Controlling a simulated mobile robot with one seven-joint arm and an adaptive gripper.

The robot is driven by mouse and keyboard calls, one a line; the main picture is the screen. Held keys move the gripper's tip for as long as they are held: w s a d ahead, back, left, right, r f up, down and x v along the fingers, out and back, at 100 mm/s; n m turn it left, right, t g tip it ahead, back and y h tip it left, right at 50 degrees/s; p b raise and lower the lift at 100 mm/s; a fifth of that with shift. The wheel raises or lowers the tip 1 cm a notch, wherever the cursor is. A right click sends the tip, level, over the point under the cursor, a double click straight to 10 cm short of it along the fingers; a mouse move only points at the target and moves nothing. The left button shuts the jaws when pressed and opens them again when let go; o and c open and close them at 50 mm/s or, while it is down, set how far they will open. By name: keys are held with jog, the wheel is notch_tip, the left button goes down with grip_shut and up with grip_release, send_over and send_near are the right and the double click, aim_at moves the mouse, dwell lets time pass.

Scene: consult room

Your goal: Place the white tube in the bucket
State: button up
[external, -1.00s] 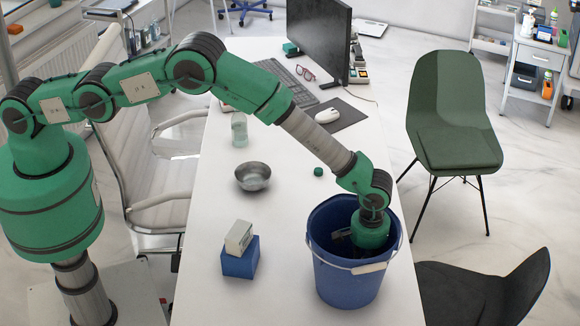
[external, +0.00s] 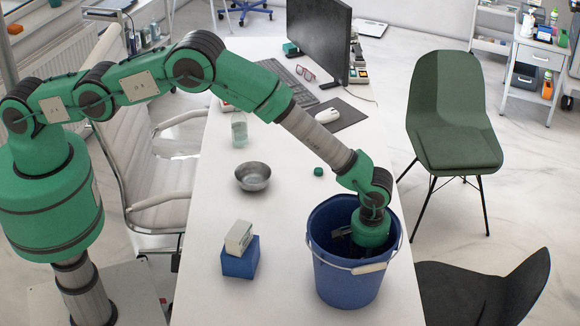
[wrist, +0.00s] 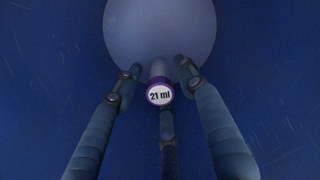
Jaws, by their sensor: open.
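The blue bucket (external: 347,282) stands on the near right part of the white table, with its handle hanging across the front. My gripper (wrist: 155,76) is down inside it, mostly hidden in the external view by the wrist and rim. In the wrist view the gripper is open, its dark fingers spread around the white tube (wrist: 159,93). The tube is seen end-on, with a purple-rimmed cap marked "21 ml". I cannot tell whether the tube touches the fingers or the bucket floor. The tube is hidden in the external view.
A small box (external: 239,237) rests on a blue block (external: 240,262) left of the bucket. A metal bowl (external: 252,176), a green cap-like piece (external: 318,171) and a clear bottle (external: 239,130) stand farther back. A dark chair (external: 490,292) is close to the table's right edge.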

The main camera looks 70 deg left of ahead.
notch_tip(320, 180, up, 11)
jog(key=shift+r, duration=0.2)
dwell(0.5)
dwell(0.5)
